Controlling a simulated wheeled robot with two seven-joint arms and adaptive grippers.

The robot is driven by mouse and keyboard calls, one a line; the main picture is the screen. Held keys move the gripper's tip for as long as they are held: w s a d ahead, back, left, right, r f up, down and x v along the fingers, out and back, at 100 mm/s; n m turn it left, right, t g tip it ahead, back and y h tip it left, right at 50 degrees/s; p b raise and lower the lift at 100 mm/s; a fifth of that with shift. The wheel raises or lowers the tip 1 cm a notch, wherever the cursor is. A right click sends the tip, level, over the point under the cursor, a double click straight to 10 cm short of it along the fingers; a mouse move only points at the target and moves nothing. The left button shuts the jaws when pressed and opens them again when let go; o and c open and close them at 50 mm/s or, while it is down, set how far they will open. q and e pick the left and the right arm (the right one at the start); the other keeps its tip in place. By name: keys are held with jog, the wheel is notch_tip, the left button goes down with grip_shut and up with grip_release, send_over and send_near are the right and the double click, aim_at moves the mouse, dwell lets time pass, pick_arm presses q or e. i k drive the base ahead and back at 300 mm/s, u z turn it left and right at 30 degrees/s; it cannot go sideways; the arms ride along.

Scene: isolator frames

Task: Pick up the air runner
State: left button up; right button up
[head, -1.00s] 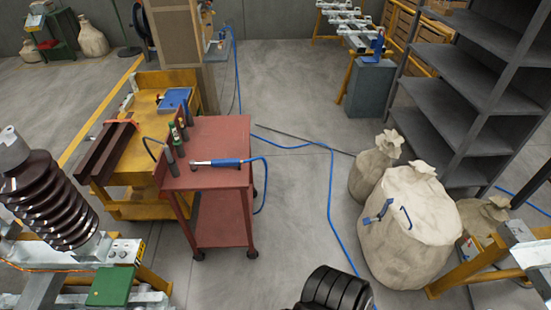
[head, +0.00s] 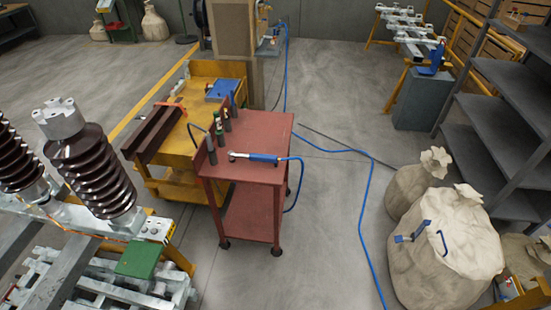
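The air runner (head: 254,156), a blue-handled tool with a silver head at its left end, lies on the top of the red cart (head: 270,130). A blue hose (head: 298,182) leaves its right end and hangs over the cart's right edge. Neither of my grippers shows in the head view.
Dark and green-topped cylinders (head: 218,130) stand at the cart's left edge. A yellow workbench (head: 185,130) adjoins it behind. Ribbed brown insulators (head: 95,175) stand on a frame at left. Large sacks (head: 445,250) and grey shelves (head: 490,150) are at right. Floor (head: 325,235) right of the cart is clear, except for hoses.

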aim_at(254, 157)
jog(key=u, duration=0.05)
jog(key=i, duration=1)
jog(key=z, duration=0.25)
